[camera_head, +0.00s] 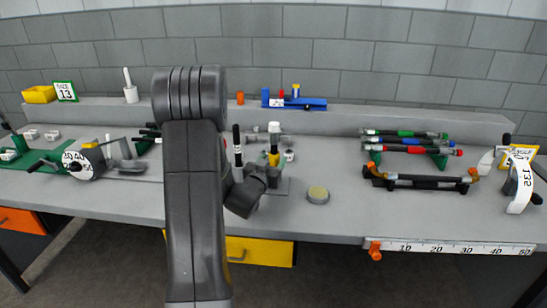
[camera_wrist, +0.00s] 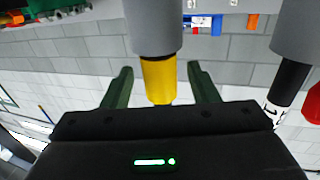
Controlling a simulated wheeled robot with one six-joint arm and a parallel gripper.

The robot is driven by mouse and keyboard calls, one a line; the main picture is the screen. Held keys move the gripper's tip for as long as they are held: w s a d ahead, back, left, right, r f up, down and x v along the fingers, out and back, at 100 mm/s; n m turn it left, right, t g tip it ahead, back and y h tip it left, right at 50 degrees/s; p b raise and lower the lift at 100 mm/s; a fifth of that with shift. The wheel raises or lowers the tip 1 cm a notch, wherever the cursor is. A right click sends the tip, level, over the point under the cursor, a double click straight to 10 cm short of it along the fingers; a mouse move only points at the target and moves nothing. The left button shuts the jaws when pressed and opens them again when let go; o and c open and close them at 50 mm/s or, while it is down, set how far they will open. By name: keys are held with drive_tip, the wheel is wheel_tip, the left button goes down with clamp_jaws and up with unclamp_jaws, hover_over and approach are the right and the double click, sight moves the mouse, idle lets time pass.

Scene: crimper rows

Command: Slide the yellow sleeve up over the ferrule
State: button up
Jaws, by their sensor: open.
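I cannot tell for sure whether that cylinder is the ferrule. My gripper (camera_wrist: 160,68) is open, with one dark green finger on each side of the sleeve and a visible gap at both. The part beyond the sleeve is mostly hidden by my gripper's body. In the head view the sleeve (camera_head: 274,159) is a small yellow patch below a pale grey top, beside my wrist and partly hidden.
A second upright black piece (camera_wrist: 288,82) with a white label stands to the right in the wrist view. A round pad (camera_head: 318,194) lies on the bench. Racked hoses (camera_head: 415,148) are to the right. A crank device (camera_head: 85,160) is to the left. The bench (camera_head: 335,222) is clear near the front.

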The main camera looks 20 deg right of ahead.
sight(273, 151)
drive_tip(key=shift+x, duration=0.95)
drive_tip(key=shift+c, duration=0.2)
clamp_jaws()
drive_tip(key=shift+r+p, duration=0.45)
drive_tip(key=shift+r, duration=1.4)
drive_tip(key=shift+f, duration=0.1)
drive_tip(key=shift+o, duration=0.2)
unclamp_jaws()
drive_tip(key=shift+s+a, duration=0.1)
drive_tip(key=b+v, duration=0.2)
drive_tip(key=v, duration=1.1)
drive_tip(key=shift+s+a, duration=0.15)
drive_tip(key=shift+s, duration=0.15)
